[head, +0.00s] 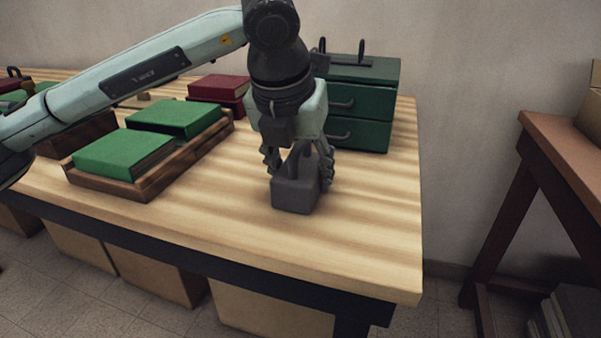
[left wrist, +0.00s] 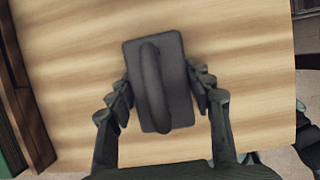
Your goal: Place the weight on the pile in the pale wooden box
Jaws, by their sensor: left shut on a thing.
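The weight (head: 296,195) is a dark grey block with a raised handle on top. It stands upright at the right part of the table, near or on its surface. My left gripper (head: 298,172) points down and is shut on the weight, with fingers at both sides. In the left wrist view the weight (left wrist: 160,85) lies between the fingertips of my left gripper (left wrist: 160,95), its handle running lengthwise. I cannot make out a pale wooden box with a pile in these views.
A dark wooden tray (head: 140,188) holding green books (head: 125,153) is left of the weight. Red books (head: 219,88) and a green drawer cabinet (head: 361,100) stand behind. The wooden table (head: 370,240) is clear in front and right. A brown side table (head: 565,140) stands apart at right.

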